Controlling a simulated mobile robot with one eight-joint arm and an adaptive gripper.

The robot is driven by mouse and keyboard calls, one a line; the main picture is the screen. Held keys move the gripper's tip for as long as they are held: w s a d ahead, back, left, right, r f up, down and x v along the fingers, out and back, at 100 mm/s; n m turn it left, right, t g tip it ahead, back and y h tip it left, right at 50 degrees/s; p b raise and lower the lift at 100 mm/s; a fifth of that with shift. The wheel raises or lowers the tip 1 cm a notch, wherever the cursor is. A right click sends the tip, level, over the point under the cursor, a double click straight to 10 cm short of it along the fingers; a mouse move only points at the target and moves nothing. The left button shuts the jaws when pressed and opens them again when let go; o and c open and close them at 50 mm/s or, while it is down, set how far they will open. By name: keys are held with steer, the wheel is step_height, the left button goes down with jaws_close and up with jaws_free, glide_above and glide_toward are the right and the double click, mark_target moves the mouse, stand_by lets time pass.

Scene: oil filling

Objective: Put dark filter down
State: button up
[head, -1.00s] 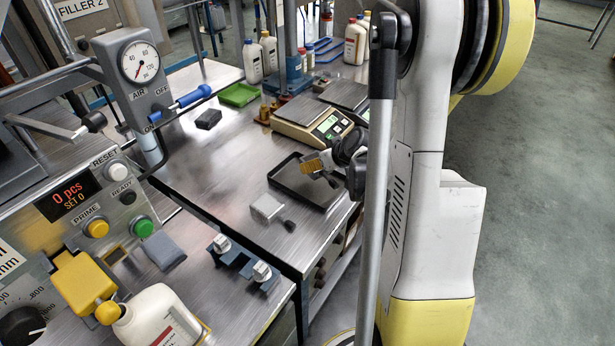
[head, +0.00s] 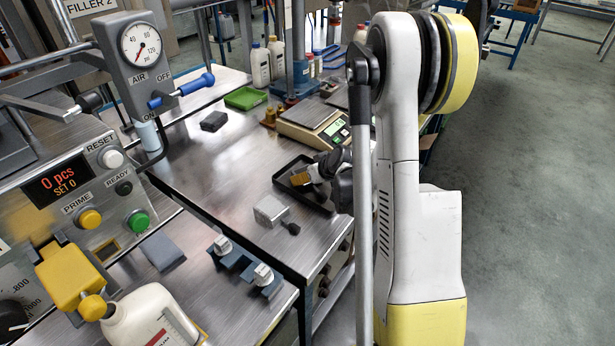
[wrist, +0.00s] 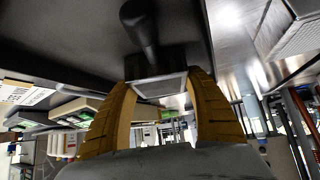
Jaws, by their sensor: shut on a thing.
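My gripper (head: 300,179) is over the shallow black tray (head: 318,204), low and close to it, with its yellow fingers pointing left. In the wrist view my gripper (wrist: 165,95) has its two fingers on either side of the dark filter (wrist: 142,25), shut on it. The filter shows a dark rounded stem and a squarish body with a lighter grey face. In the head view I cannot make the filter out. A dark grey surface lies close behind it in the wrist view. I cannot tell whether filter and tray touch.
A light grey block (head: 270,210) with a small dark stem lies left of the tray, near the table edge. A scale (head: 312,126) stands behind the tray. A green tray (head: 246,98) and a dark block (head: 214,121) are farther back. The table's middle left is clear.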

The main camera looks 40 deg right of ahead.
steer(key=o, duration=1.4)
steer(key=shift+f, duration=0.15)
